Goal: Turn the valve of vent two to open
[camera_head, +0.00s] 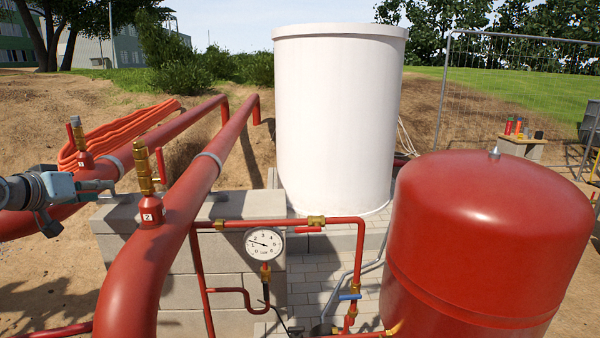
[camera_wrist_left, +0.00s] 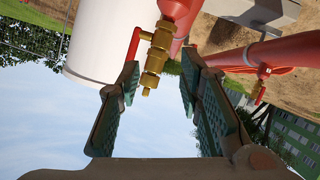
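Vent two is a brass valve (camera_head: 146,176) on a red stub marked "2" (camera_head: 151,213), on the nearer thick red pipe. Its red lever (camera_head: 161,165) stands beside the brass body, roughly parallel to it. My left gripper (camera_head: 112,186) is left of vent two, pointing at it. In the left wrist view the gripper (camera_wrist_left: 160,66) is open, with the brass valve (camera_wrist_left: 157,50) showing between its fingertips and the red lever (camera_wrist_left: 134,44) close to one fingertip. I cannot tell whether they touch. My right gripper is not in view.
Vent one (camera_head: 79,140), with its own red lever, stands on the farther pipe behind my left gripper. A pressure gauge (camera_head: 264,243), red tank (camera_head: 487,245) and white tank (camera_head: 338,110) are to the right. Grey block walls (camera_head: 235,262) lie below the pipes.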

